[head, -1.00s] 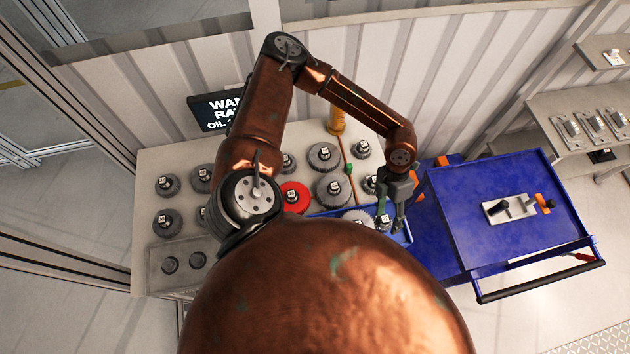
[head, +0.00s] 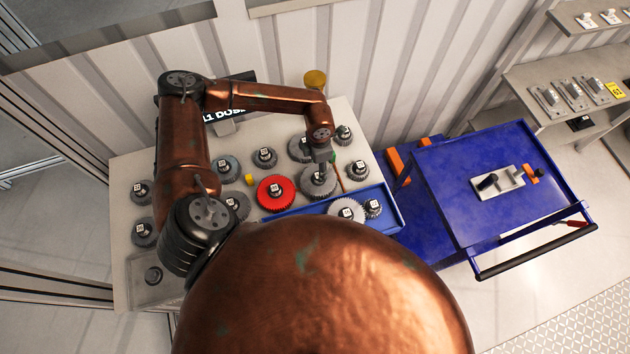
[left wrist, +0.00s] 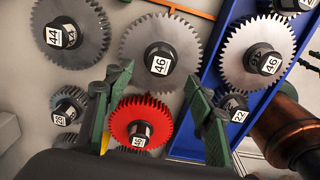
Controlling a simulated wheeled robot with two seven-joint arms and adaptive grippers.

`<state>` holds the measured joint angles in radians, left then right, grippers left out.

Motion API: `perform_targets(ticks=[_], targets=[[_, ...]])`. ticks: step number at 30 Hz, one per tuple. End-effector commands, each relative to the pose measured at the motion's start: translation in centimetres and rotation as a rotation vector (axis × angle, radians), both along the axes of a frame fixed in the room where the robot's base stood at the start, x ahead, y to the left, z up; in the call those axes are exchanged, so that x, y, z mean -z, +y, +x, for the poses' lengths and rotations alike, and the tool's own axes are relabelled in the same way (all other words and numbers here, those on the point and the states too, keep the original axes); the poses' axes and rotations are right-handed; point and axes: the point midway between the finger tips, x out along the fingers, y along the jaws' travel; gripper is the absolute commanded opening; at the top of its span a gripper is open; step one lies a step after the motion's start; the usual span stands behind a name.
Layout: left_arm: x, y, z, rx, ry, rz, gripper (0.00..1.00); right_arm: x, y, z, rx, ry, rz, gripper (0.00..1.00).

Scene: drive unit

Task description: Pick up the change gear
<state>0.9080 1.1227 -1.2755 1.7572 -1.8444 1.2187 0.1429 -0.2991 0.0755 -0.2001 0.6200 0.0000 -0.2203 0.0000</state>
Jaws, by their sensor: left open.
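Several change gears stand on the light bench, with numbered black hubs. My left gripper (head: 322,163) is open and empty above a large grey gear (head: 318,184) behind the blue tray. In the left wrist view this gear (left wrist: 160,58), labelled 46, lies ahead of and between the open fingertips (left wrist: 158,82); contact cannot be told. A red gear (head: 276,193) is left of it in the head view and sits lower between the fingers in the wrist view (left wrist: 141,118). A pale gear (head: 346,211) labelled 46 and a small gear (head: 373,208) labelled 22 are in the tray.
The blue tray (head: 392,212) lies along the bench's front right. A blue cart (head: 450,185) stands to the right. A dark sign (head: 225,113) and yellow cylinder (head: 315,80) are at the back.

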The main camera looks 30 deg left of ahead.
Motion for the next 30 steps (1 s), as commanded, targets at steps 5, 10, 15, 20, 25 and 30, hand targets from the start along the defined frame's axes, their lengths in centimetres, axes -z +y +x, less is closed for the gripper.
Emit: perform_targets(ticks=[5, 10, 15, 20, 25, 30], targets=[[1.6, -0.1, -0.1, -0.001, 0.001, -0.002, 0.50, -0.8, -0.1, -0.2, 0.000, 0.002, -0.001, 0.40], [3.9, -0.1, -0.1, 0.000, 0.003, -0.002, 0.50, -2.3, -0.5, -0.2, -0.001, 0.001, -0.005, 0.40], [6.0, 0.0, 0.0, -0.001, 0.001, -0.001, 0.50, -2.6, -0.8, -0.2, -0.002, 0.002, -0.009, 0.40], [6.5, 0.0, 0.0, -0.001, -0.001, -0.001, 0.50, -2.6, -0.8, -0.2, -0.002, 0.001, -0.008, 0.40], [6.5, 0.0, 0.0, -0.001, -0.001, -0.001, 0.47, -2.6, -0.8, -0.2, -0.002, 0.001, -0.008, 0.40], [6.4, 0.0, 0.0, -0.001, -0.001, -0.001, 0.35, -2.6, -0.6, -0.1, -0.001, 0.001, -0.006, 0.40]])
